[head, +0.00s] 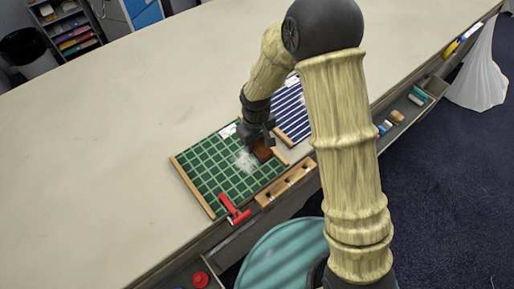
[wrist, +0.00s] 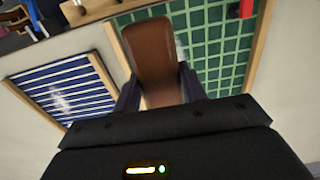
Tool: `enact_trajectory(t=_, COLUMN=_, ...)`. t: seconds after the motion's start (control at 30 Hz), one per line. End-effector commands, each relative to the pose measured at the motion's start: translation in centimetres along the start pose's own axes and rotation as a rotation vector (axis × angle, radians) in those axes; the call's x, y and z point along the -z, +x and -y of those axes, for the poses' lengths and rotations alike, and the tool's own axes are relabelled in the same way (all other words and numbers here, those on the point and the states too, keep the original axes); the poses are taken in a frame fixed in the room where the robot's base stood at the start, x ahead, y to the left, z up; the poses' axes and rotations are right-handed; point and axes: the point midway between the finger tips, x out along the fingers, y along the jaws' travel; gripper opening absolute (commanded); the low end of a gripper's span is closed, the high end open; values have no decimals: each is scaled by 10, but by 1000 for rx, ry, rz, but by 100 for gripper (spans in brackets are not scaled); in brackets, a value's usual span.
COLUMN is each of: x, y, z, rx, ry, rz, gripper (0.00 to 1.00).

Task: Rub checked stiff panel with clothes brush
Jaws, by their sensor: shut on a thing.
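The green checked stiff panel (head: 215,182) lies flat on the long table, with wooden strips along two edges. It also shows in the wrist view (wrist: 200,22). A whitish patch (head: 246,161) marks its surface near the brush. My gripper (head: 262,140) is shut on the brown clothes brush (head: 262,152) over the panel's right part. In the wrist view the brush (wrist: 152,55) sits between my two fingers. Its underside is hidden, so I cannot tell whether it touches the panel.
A blue striped panel (head: 291,112) with a whitish mark lies just right of the checked one. A red-handled tool (head: 234,210) lies at the checked panel's near edge. A wooden holder (head: 286,185) sits at the table's front edge. The table's left part is clear.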

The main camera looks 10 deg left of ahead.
Motion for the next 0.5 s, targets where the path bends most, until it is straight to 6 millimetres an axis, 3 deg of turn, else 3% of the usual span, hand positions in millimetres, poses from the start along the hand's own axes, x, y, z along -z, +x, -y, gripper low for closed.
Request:
enact_trajectory(t=0.3, x=0, y=48, z=1, rx=0, ry=-1, rz=1, gripper=23)
enact_trajectory(t=0.5, x=0, y=52, z=1, rx=0, ry=-1, rz=-1, gripper=23)
